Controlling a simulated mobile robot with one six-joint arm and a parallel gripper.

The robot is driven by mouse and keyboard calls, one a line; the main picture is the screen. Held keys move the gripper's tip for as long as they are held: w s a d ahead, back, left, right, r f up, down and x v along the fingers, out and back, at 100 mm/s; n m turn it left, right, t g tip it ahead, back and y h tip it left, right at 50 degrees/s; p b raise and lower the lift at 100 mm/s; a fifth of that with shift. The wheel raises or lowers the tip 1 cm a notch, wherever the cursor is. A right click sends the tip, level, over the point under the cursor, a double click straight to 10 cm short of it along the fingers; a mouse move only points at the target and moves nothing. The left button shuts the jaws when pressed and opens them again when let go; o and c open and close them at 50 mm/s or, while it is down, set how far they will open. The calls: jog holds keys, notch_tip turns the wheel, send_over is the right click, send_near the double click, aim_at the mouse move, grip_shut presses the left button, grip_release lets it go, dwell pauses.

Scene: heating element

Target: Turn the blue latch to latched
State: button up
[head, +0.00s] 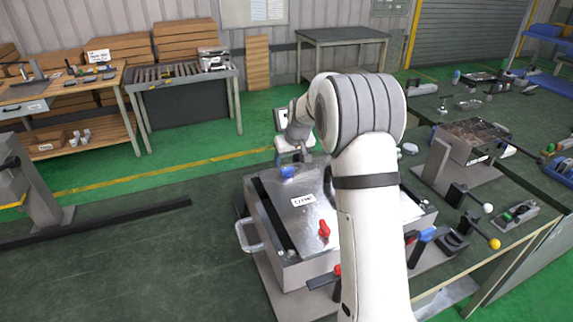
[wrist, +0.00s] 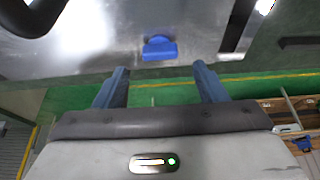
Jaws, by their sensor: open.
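The blue latch (head: 288,171) sits at the far left part of the metal lid (head: 282,198) of a box-like unit in the head view. In the wrist view the blue latch (wrist: 159,48) lies just beyond my fingertips, roughly centred between them. My gripper (wrist: 160,78) is open and empty, with its two blue-grey fingers apart and not touching the latch. In the head view my gripper is close above the latch, partly hidden behind my wrist. Whether the latch is latched cannot be told.
A red latch (head: 324,229) stands nearer on the lid. A metal side handle (head: 249,238) sticks out at the left. A blue-handled lever (head: 427,234) is at the right. My arm hides much of the unit's right side.

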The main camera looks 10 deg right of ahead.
aim_at(287, 168)
jog(key=shift+p+x, duration=0.45)
jog(key=shift+x, duration=1.95)
jog(key=shift+s, duration=0.1)
